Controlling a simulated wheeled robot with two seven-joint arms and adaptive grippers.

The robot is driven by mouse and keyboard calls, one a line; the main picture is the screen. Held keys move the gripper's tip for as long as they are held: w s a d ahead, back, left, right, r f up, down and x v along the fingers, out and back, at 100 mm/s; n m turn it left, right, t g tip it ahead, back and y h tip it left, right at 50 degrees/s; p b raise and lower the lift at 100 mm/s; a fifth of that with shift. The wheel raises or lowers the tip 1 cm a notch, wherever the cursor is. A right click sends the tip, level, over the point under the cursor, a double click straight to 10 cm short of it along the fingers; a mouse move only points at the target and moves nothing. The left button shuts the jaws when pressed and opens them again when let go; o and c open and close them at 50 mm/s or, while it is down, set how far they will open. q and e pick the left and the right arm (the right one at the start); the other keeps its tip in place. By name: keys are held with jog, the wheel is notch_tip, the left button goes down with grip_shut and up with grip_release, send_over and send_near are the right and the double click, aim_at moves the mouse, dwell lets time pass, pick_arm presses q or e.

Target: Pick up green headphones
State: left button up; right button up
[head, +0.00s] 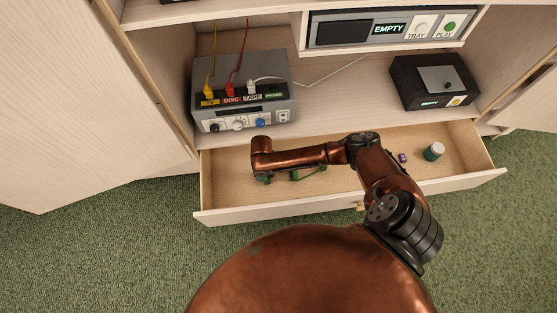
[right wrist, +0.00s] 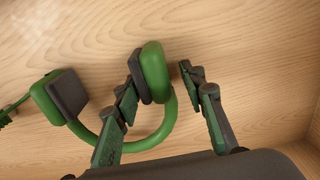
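The green headphones (right wrist: 154,72) lie in the open drawer, with dark ear pads and a green band curving between the two cups. In the head view a part of the headphones (head: 311,173) shows below my right arm; the rest is covered. My right gripper (right wrist: 161,66) is open, with one finger on each side of the nearer ear cup. The left finger is close against the dark pad, and contact is unclear; a gap shows at the right finger. The other cup (right wrist: 60,97) lies left of the gripper. My left gripper is out of view.
The drawer (head: 454,183) also holds a white-and-green jar (head: 433,151) and a small purple item (head: 402,158) at right. Above it, a grey device (head: 243,72) with plugged cables and a black box (head: 433,81) stand on the shelf.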

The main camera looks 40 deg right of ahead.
jog(key=shift+c, duration=0.2)
grip_shut()
jog(key=shift+r, duration=0.1)
dwell(0.5)
